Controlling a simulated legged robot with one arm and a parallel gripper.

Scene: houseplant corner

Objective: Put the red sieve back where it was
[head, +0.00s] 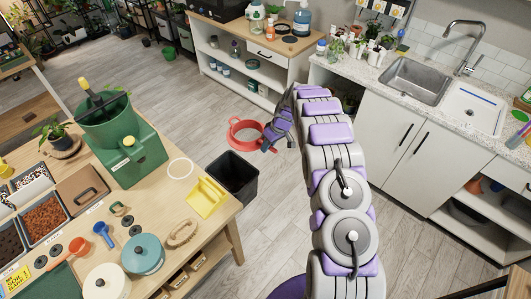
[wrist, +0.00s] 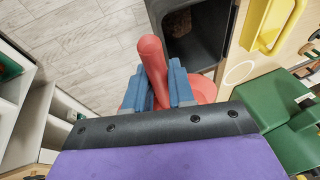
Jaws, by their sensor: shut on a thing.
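The red sieve (head: 236,138) is in my gripper (head: 271,136), held out over the floor beyond the workbench's right end. In the wrist view, the blue fingers (wrist: 158,92) are shut on its red handle (wrist: 151,52), which sticks up between them. Part of its round body (wrist: 204,88) shows behind the right finger; the rest is hidden. A thin white ring (head: 180,159) is on the bench top, left of the sieve. It also shows in the wrist view (wrist: 228,76), and looks empty.
A black bin (head: 232,178) stands beside the workbench (head: 150,205), below the sieve. A yellow dustpan-like thing (head: 206,197) and a green machine (head: 130,165) flank the ring. A white shelf unit (head: 235,75) stands behind. The floor between is clear.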

